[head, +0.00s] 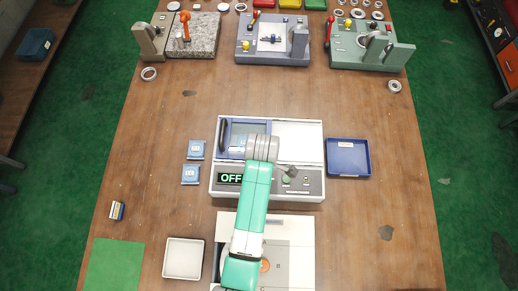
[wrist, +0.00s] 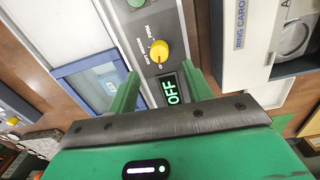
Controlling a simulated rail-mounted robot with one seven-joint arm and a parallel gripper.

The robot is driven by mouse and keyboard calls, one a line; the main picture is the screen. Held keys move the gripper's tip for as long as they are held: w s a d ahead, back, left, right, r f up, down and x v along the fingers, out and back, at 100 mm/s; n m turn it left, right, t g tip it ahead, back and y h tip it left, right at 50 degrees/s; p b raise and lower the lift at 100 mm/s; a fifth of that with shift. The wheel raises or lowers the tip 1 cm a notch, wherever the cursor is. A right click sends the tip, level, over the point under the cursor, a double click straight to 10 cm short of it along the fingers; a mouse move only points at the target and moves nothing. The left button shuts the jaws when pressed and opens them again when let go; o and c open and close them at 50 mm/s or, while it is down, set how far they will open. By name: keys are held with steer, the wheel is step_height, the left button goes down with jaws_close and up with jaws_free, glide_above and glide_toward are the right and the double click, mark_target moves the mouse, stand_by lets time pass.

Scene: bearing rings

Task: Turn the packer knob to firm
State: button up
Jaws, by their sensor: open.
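The packer (head: 312,140) is a white-framed machine with a grey front panel at the middle of the table. Its yellow knob (wrist: 158,51) shows in the wrist view, between the lit OFF display (wrist: 172,92) and a green button (wrist: 136,3). Small lettering lies around the knob; which mark it points to is too small to tell. My gripper (wrist: 164,72) is open, with its green fingers either side of the display and the knob just beyond their tips, nothing between them. In the head view my arm hides the knob and the fingers; the OFF display (head: 230,178) shows left of it.
A blue tray (head: 348,172) stands right of the packer, and two blue packets (head: 191,174) lie left of it. A white tray (head: 182,258) and a green mat (head: 113,264) are at the front left. Fixtures stand along the back. The table's right side is mostly clear.

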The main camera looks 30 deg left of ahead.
step_height(320, 180, down, 7)
steer(key=shift+w+f+b, duration=0.1)
steer(key=shift+f+b, duration=0.05)
steer(key=shift+b, duration=0.25)
steer(key=shift+c, duration=0.4)
steer(key=c, duration=0.9)
